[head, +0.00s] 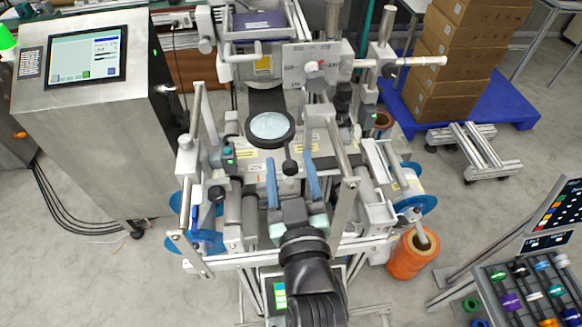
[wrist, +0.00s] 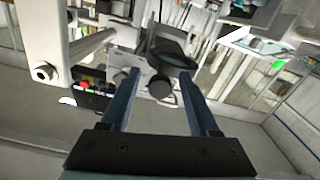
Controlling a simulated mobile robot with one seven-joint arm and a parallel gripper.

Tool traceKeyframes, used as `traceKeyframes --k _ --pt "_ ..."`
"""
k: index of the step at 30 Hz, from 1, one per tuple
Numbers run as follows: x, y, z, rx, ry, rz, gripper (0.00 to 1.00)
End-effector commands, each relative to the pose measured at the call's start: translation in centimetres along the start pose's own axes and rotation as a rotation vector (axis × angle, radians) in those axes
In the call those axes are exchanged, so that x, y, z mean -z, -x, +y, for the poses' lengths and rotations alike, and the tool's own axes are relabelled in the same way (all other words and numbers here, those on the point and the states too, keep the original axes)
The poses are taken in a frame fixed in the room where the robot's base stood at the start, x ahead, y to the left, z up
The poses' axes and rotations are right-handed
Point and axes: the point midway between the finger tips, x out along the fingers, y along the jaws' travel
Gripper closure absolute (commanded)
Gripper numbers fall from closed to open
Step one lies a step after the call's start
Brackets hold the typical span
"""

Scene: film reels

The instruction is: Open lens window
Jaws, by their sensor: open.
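The lens window is a round, pale glass disc (head: 268,126) in a black ring on top of the machine. It lies flat over the opening, as far as I can tell. A short black stem with a round knob (head: 290,167) sticks out from its near side. In the wrist view the dark lens frame (wrist: 172,50) and the knob (wrist: 160,88) show ahead. My gripper (head: 288,161) is open, with its two blue fingers pointing at the window. The knob appears between the fingers, apart from both, in the head and wrist views (wrist: 160,73). Its exact depth is unclear.
Metal posts and rollers (head: 341,148) stand close on both sides of my gripper. A bracketed plate (head: 312,66) rises behind the window. A control cabinet (head: 90,115) stands left, boxes (head: 455,60) stand back right, and an orange reel (head: 412,255) sits right.

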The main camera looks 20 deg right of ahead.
Motion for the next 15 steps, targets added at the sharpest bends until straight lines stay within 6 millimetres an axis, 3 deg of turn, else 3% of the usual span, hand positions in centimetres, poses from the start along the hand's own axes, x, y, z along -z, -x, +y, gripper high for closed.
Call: traceKeyframes --k 5,15 --pt "-0.2 0.9 -0.1 0.001 0.0 -0.001 0.38" --pt "-0.3 6.6 -0.1 0.001 0.0 -0.002 0.38"
